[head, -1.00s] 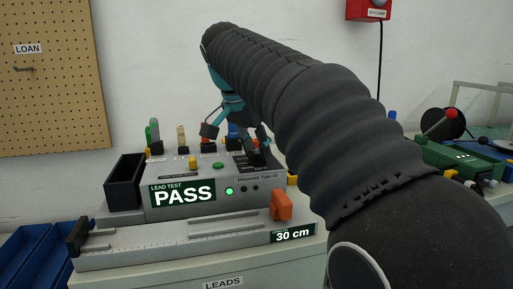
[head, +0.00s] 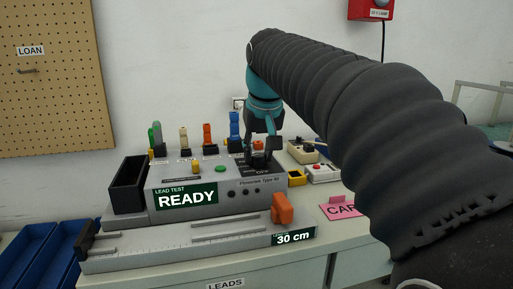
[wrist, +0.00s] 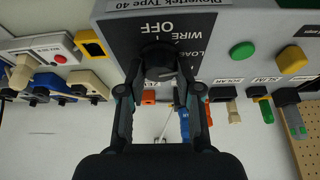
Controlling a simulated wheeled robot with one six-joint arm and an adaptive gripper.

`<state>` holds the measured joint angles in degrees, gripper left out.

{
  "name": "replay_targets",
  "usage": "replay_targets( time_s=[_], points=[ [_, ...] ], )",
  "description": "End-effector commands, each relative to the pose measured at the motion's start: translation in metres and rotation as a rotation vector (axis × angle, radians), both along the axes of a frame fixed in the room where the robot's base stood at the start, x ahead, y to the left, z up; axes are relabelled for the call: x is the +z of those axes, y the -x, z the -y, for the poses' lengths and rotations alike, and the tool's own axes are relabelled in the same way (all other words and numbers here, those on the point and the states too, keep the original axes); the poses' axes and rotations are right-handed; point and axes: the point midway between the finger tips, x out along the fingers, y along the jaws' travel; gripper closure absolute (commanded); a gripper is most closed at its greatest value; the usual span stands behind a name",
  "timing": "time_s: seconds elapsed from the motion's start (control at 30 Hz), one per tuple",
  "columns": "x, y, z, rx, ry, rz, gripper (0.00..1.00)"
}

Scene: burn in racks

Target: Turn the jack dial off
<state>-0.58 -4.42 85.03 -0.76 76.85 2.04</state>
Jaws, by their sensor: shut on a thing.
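The jack dial (wrist: 158,58) is a round black knob on a dark panel of the grey lead tester (head: 165,184). In the wrist view its panel carries the words OFF and WIRE 1, and part of another label. My gripper (wrist: 160,80) is shut on the dial, one finger on each side. In the head view my gripper (head: 260,153) comes down over the dial from above and mostly hides it. I cannot tell clearly which mark the dial points to.
Coloured leads (head: 207,134) stand behind the tester. A ruler fixture (head: 180,244) with an orange handle (head: 283,208) and a 30 cm display lies in front. Small boxes (head: 321,173) and a pink card (head: 340,207) lie to the right. Blue bins (head: 57,248) are at left.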

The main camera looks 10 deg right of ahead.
Motion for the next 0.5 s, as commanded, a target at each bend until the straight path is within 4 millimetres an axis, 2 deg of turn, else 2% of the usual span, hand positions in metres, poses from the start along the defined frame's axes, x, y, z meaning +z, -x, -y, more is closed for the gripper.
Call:
replay_targets(
  time_s=[0.5],
  points=[
    [-0.0001,-0.0008,0.0013,0.489,-0.001,0.000,1.00]
  ],
)
